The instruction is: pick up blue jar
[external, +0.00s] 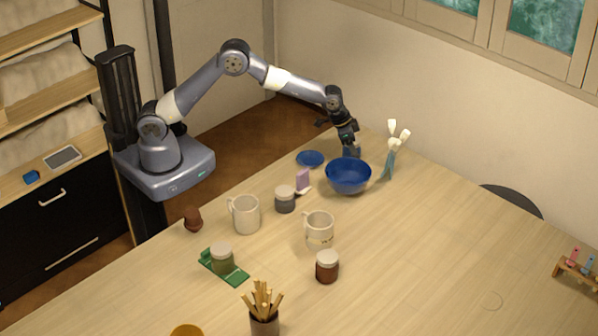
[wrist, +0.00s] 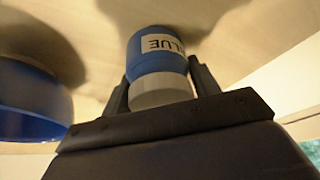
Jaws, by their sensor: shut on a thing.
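The blue jar (wrist: 155,55) has a pale lid and a white label whose lettering reads upside down in the wrist view. My gripper (wrist: 160,84) is shut on it, with one finger on each side near the lid. In the external view my gripper (external: 349,138) points down at the far edge of the table, behind the blue bowl. Only a small part of the blue jar (external: 352,151) shows there. I cannot tell whether its base touches the table.
The blue bowl (external: 348,180) stands close in front of the jar; it also shows in the wrist view (wrist: 30,105). A blue disc (external: 310,159) lies left of it. A vase-like holder with white-tipped tools (external: 390,160) stands right.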

